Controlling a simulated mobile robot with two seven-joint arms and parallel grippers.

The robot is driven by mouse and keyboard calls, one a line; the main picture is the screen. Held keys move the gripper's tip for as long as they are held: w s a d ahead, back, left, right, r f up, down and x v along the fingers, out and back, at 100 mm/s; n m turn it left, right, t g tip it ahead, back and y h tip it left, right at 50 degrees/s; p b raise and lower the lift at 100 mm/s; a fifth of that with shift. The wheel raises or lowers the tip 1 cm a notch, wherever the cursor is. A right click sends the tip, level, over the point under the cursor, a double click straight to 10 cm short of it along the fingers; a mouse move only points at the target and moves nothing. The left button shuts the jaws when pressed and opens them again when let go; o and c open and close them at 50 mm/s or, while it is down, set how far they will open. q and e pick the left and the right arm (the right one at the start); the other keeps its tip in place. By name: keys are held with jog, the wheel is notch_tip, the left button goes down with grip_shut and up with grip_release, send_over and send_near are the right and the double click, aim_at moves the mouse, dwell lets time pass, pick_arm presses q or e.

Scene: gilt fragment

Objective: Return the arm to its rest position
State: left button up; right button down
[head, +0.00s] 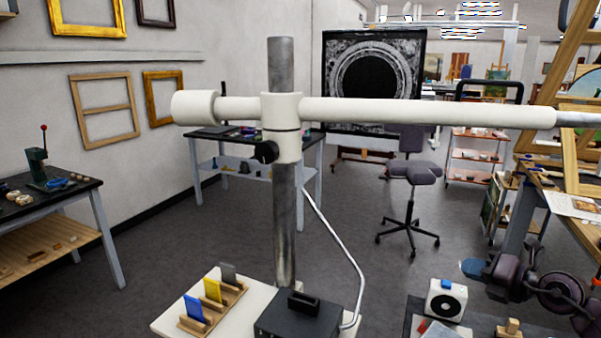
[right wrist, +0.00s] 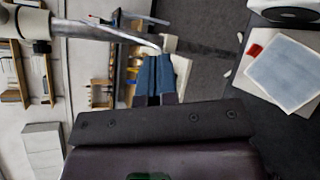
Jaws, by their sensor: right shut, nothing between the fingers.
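My right arm (head: 560,292) comes in from the lower right in the head view, bent above the right-hand work surface. My right gripper (head: 474,268) points left, with blue fingertips, above and beside a white box with a round black opening (head: 446,300). In the right wrist view the blue fingers (right wrist: 153,80) are closed together with nothing held between them. My left arm and gripper do not show in either view.
A white boom stand with a steel post (head: 284,215) rises in front of me. At its base are a black box (head: 300,318) and a wooden rack (head: 212,312) with several coloured cards. A wooden easel frame (head: 566,70) stands at right. A stool (head: 411,185) stands on open floor.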

jog(key=s+a+f+m+h, duration=0.3)
jog(key=s+a+f+m, duration=0.3)
jog(key=s+f+m, duration=0.7)
jog(key=s+a+f+m+g+h, duration=0.1)
jog(key=s+a+f+m+h, duration=0.3)
jog(key=s+f+m, duration=0.9)
jog(key=a+f+m, duration=0.2)
jog(key=a+m, duration=0.1)
jog(key=shift+a+f+b, duration=0.15)
jog(key=shift+f+b, duration=0.1)
jog(key=shift+b, duration=0.05)
